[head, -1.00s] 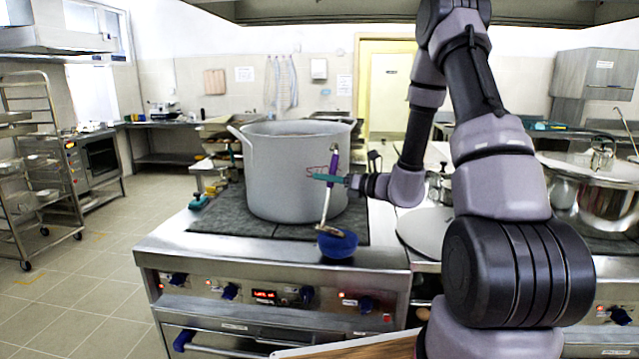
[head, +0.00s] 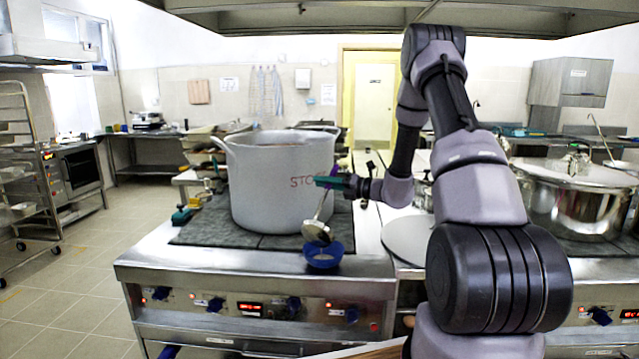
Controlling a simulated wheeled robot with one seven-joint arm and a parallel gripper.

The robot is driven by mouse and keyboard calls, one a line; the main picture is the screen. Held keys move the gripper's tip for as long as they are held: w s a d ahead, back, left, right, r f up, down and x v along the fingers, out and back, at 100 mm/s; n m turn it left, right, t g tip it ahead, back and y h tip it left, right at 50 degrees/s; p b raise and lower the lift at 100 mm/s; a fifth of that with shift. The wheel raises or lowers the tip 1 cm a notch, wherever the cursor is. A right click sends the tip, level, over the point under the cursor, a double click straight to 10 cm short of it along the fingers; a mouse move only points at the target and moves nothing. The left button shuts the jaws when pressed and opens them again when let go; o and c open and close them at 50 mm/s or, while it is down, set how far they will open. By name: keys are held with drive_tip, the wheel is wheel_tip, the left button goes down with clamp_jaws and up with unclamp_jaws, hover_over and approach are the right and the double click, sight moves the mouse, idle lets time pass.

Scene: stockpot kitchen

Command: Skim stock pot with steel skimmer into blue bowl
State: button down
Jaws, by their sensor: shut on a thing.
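The stock pot (head: 268,190) is a large grey pot with red lettering, standing on the dark hob. A little of its brown contents shows below the far rim. My gripper (head: 328,182) is shut on the purple handle of the steel skimmer (head: 316,232), in front of the pot's right side. The skimmer slants down to the left, and its round head is tilted just above the blue bowl (head: 322,256). The bowl sits on the steel front edge of the stove. I cannot tell whether the head touches the bowl's rim or what lies inside the bowl.
A round pale lid or board (head: 407,240) lies on the counter right of the bowl. A shiny steel pot (head: 570,200) stands farther right. A green-handled item (head: 182,215) lies left of the stock pot. The steel hood (head: 300,18) hangs overhead.

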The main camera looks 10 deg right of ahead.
drive_tip(key=w+d+f+m, duration=0.5)
drive_tip(key=w, duration=0.1)
idle(0.6)
drive_tip(key=shift+m, duration=0.3)
drive_tip(key=shift+f, duration=0.15)
idle(1.1)
drive_tip(key=shift+w+d+f+m, duration=0.6)
drive_tip(key=shift+f+m, duration=0.85)
drive_tip(key=shift+f, duration=0.75)
drive_tip(key=shift+w+d+f+m, duration=0.6)
drive_tip(key=shift+f+m, duration=0.8)
drive_tip(key=shift+f, duration=0.8)
drive_tip(key=shift+w+d+f+m, duration=0.45)
drive_tip(key=shift+w+f+m, duration=0.3)
drive_tip(key=shift+f+m, duration=1.1)
drive_tip(key=shift+f+n, duration=0.35)
drive_tip(key=shift+n, duration=0.05)
drive_tip(key=shift+r, duration=0.1)
